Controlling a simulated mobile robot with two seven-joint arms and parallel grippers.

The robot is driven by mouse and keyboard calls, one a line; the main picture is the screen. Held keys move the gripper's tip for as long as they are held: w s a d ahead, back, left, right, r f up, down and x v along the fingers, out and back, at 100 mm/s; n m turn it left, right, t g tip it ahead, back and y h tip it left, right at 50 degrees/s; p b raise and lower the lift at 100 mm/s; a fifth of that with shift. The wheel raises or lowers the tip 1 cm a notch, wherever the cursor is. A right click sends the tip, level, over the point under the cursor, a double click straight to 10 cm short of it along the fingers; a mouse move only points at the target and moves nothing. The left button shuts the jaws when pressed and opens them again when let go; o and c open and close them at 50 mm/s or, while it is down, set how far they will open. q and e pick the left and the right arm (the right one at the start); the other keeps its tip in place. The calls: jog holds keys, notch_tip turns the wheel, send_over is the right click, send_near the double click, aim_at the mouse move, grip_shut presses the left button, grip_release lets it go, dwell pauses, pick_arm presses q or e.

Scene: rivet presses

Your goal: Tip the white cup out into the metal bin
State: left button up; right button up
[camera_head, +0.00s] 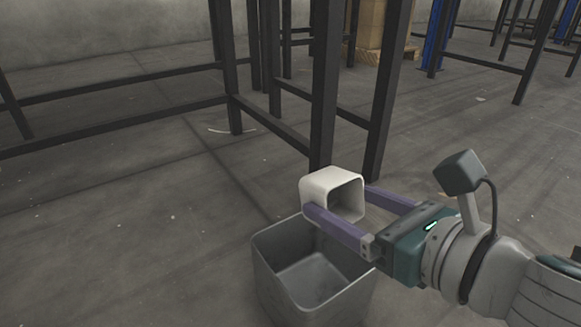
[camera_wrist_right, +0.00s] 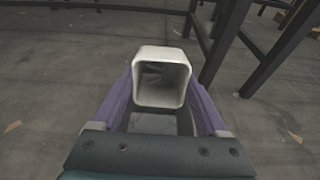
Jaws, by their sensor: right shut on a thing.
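The white cup (camera_head: 315,187) is square with rounded corners. My right gripper (camera_head: 352,203) is shut on it, with a purple finger on each side. In the head view the cup is tilted onto its side above the back part of the metal bin's opening, its mouth turned toward my gripper. The right wrist view looks into the cup (camera_wrist_right: 161,54), and I see nothing loose inside. The metal bin (camera_head: 265,268) is grey, square and open-topped, and stands on the floor. The visible part of its inside looks empty. My left gripper is out of view.
Dark metal table legs and rails (camera_head: 325,85) stand just behind the bin and cup. A wooden crate (camera_head: 369,25) and blue posts (camera_head: 436,38) are farther back.

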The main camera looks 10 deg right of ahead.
jog(key=shift+w+t+p, duration=0.1)
jog(key=shift+t+p, duration=0.3)
jog(key=shift+p, duration=0.05)
jog(key=shift+s+f+t+y, duration=0.3)
jog(key=shift+f+t+y, duration=0.1)
jog(key=shift+f+t, duration=0.45)
jog(key=shift+f+t+y, duration=0.25)
jog(key=shift+t+y, duration=0.05)
jog(key=shift+t, duration=0.45)
jog(key=shift+d+t, duration=0.1)
jog(key=shift+t, duration=0.2)
